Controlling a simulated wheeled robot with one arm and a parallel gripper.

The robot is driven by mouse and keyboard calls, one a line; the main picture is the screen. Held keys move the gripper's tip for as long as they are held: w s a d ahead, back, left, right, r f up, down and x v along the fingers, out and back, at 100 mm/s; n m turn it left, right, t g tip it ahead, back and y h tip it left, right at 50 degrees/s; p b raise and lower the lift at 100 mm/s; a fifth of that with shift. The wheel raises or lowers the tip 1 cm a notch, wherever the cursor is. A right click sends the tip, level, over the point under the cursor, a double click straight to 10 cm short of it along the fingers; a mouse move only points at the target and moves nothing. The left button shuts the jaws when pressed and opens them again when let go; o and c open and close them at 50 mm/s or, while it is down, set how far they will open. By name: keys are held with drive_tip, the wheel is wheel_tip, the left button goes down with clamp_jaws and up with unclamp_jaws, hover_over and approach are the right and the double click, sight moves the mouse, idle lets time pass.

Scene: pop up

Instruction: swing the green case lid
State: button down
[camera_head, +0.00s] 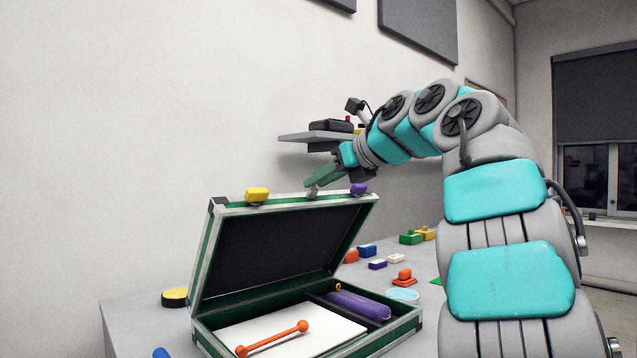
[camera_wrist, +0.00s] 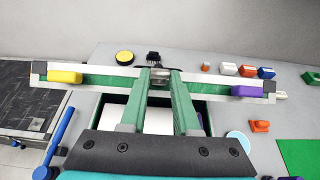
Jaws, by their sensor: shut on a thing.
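The green case (camera_head: 408,328) with silver edges stands on the table with its lid (camera_head: 205,255) raised, tilted back a little, black lining showing. My gripper (camera_head: 313,191) is at the middle of the lid's top edge. In the wrist view, the green fingers of my gripper (camera_wrist: 160,76) close around a small silver piece at the middle of the lid edge (camera_wrist: 105,82). A yellow block (camera_head: 257,195) and a purple block (camera_head: 358,188) sit on that edge, either side of my fingers. Inside are a white sheet (camera_head: 262,333), an orange rod (camera_head: 270,341) and a purple roll (camera_head: 358,305).
A yellow round thing (camera_head: 175,297) lies left of the case.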

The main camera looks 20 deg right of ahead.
drive_tip(key=s+d+f+b, duration=0.2)
drive_tip(key=s+f+b, duration=0.3)
drive_tip(key=s+b, duration=0.1)
drive_tip(key=shift+s+d+b, duration=0.25)
drive_tip(key=shift+d+b, duration=0.1)
drive_tip(key=shift+b, duration=0.15)
idle(0.3)
drive_tip(key=s+d+f+b, duration=0.2)
drive_tip(key=s+f+b, duration=0.3)
drive_tip(key=f, duration=0.2)
drive_tip(key=shift+s+f, duration=0.15)
drive_tip(key=shift+f, duration=0.1)
idle(0.6)
drive_tip(key=shift+d, duration=0.1)
